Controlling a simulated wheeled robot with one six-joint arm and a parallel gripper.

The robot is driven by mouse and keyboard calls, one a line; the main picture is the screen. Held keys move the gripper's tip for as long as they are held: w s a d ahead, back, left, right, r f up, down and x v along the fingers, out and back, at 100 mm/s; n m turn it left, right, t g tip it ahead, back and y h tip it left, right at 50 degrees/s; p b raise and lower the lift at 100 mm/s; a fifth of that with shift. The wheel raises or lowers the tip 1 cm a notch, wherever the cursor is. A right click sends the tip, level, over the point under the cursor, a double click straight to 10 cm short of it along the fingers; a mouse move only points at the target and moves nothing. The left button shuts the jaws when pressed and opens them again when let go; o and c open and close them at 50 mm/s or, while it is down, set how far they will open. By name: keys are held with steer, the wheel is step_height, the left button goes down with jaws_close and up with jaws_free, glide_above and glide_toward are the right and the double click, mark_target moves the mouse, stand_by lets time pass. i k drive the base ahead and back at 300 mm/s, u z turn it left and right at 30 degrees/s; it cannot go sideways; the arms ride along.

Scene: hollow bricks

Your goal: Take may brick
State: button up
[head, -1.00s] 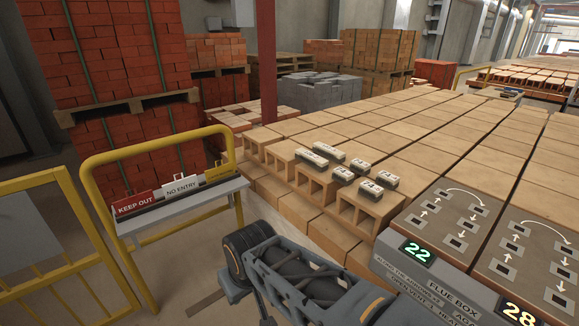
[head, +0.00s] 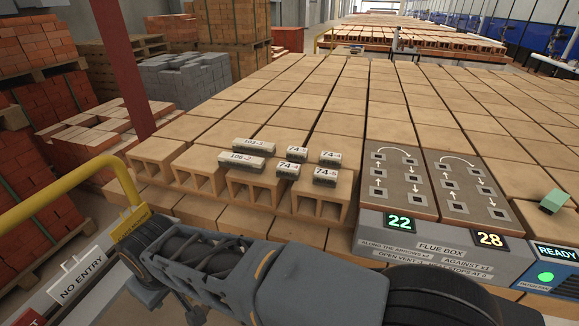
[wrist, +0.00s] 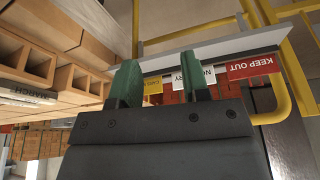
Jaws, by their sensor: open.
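Small grey tags lie on the front hollow bricks in the head view, including one reading 108-2 (head: 242,161) and one reading 74-5 (head: 326,177). I cannot read the word may on any brick or tag. The front hollow bricks (head: 255,190) show open square ends. In the wrist view a hollow brick (wrist: 38,62) is at the left, and a tag (wrist: 28,98) below it seems to read MARCH. My gripper (wrist: 160,64) shows two green fingers apart with nothing between them. It is apart from the bricks; the head view shows only my arm.
A flue box panel (head: 440,245) with displays 22 and 28 stands at the front right, beside a READY box (head: 556,265). A green block (head: 553,201) sits at the right. A yellow rail (head: 60,195) and a NO ENTRY sign (head: 82,280) are at the left.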

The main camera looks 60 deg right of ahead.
mark_target(283, 169)
steer(key=z, duration=0.85)
steer(key=i, duration=0.95)
steer(key=z, duration=0.95)
